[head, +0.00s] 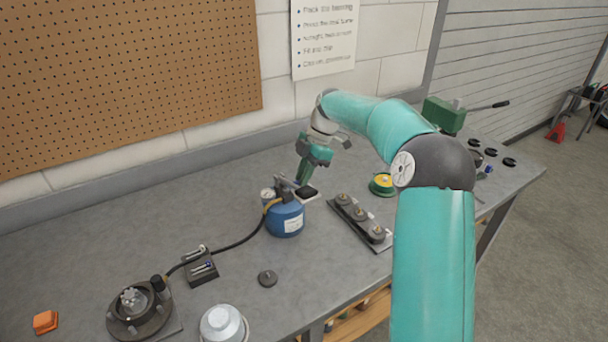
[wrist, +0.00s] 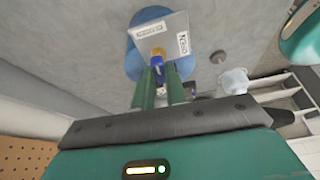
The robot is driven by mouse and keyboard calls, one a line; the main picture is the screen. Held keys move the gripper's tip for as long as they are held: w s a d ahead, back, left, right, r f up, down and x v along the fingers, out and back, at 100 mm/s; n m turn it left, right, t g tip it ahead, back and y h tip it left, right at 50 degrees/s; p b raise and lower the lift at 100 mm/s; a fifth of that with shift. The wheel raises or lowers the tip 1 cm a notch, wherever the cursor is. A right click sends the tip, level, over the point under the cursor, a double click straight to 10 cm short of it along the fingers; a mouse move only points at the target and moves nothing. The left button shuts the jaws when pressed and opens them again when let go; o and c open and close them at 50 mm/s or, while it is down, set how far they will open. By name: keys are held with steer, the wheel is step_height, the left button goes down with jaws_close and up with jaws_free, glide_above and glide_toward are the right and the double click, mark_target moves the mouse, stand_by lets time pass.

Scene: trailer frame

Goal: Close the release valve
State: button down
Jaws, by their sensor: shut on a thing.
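A blue tank (head: 284,222) stands upright on the workbench, with a gauge (head: 267,195) and dark fittings on top. My gripper (head: 301,182) reaches down to these fittings from behind. In the wrist view, my gripper (wrist: 158,72) is shut on the release valve handle (wrist: 157,58), a small yellow and blue piece between the green fingertips. A pale plate (wrist: 172,28) with two labels lies just beyond it, over the blue tank (wrist: 133,42). The fingers hide part of the handle, and its turn angle cannot be told.
A dark hose (head: 232,246) runs from the tank to a round black fixture (head: 139,310). A rail with several knobs (head: 360,222) and a yellow-green disc (head: 382,185) stand to the right.

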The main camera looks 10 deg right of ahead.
steer(key=shift+n, duration=0.4)
steer(key=c, duration=1.4)
jaws_free()
steer(key=shift+c, duration=0.2)
steer(key=v, duration=1.4)
steer(key=shift+w+a, duration=0.1)
steer(key=shift+w, duration=0.05)
